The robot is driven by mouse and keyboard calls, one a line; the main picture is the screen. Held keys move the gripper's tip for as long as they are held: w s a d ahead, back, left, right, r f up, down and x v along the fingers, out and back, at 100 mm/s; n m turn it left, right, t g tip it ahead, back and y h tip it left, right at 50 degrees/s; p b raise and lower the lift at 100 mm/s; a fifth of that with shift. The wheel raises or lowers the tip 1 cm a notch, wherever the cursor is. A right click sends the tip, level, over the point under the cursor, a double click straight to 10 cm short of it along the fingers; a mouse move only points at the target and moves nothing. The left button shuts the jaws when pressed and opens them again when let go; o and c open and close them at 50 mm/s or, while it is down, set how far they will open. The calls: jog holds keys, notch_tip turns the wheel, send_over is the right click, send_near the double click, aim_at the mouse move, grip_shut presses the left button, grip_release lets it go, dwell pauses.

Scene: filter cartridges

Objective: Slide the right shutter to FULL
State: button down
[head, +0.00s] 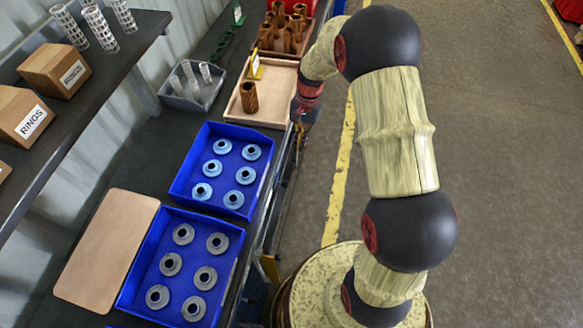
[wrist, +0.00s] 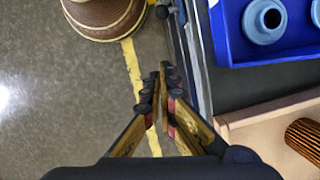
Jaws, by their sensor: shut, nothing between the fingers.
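My gripper (head: 306,113) hangs beside the bench's aisle-side edge, near the wooden tray, and is partly hidden by my arm. In the wrist view my gripper (wrist: 158,82) is shut and empty, its fingertips together above the floor and the yellow line. I cannot make out the right shutter or any FULL mark in either view.
A blue bin of blue ringed parts (head: 176,186) and a blue bin of grey ones (head: 127,298) stand on the bench. The wooden tray (head: 272,112) holds a brown cartridge (head: 249,98). A shelf with boxes (head: 55,70) is at left. The aisle floor (head: 500,180) is clear.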

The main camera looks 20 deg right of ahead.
aim_at(282, 184)
dwell(0.4)
jog(key=s+a+f+b, duration=0.4)
jog(key=f, duration=0.5)
jog(key=shift+s+a, duration=0.25)
jog(key=shift+s, duration=0.05)
jog(key=s+a+p, duration=0.2)
jog(key=s+a, duration=0.1)
jog(key=s, duration=0.2)
jog(key=shift+s+a+p, duration=0.3)
jog(key=shift+a+p, duration=0.05)
jog(key=shift+a, duration=0.05)
